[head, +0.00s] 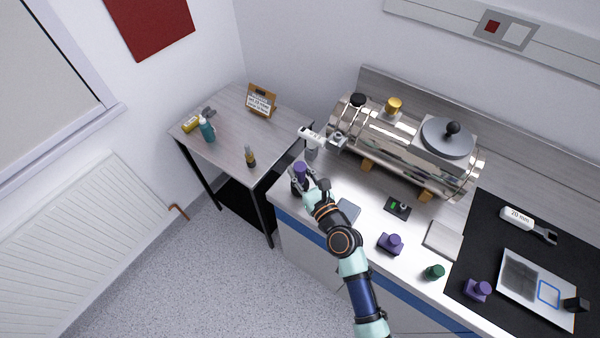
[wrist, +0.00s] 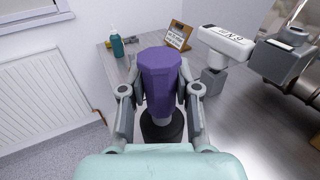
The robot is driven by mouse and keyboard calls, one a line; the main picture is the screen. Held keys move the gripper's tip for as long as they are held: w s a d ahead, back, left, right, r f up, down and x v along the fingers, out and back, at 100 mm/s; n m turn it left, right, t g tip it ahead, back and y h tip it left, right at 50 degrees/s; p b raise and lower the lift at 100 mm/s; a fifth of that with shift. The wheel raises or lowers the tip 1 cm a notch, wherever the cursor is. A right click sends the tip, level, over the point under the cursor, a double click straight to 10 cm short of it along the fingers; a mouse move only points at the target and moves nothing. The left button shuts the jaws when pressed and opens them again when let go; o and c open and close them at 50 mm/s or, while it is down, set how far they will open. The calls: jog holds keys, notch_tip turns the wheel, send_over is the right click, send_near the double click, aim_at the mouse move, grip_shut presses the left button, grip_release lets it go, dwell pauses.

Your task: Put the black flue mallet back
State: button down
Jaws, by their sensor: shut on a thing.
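My gripper (head: 300,180) is at the left end of the steel bench, pointing down. It is shut on a tool with a purple faceted upper part (wrist: 160,75), a short grey neck and a round black lower part (wrist: 160,131). I take this as the black flue mallet; it also shows in the head view (head: 301,169). The fingers grip the purple part from both sides. The tool looks roughly upright. I cannot tell whether its black end touches the bench or hangs just above it.
The steel cylinder (head: 375,130) lies behind. Purple pieces (head: 390,244) (head: 478,290) and a green one (head: 433,272) stand right. A side table (head: 226,145) is left, past a gap.

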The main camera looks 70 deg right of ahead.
jog(key=shift+f, duration=0.15)
jog(key=c, duration=0.8)
grip_release()
jog(key=shift+c, duration=0.2)
jog(key=shift+r, duration=0.3)
jog(key=v, duration=1.2)
jog(key=shift+f, duration=0.1)
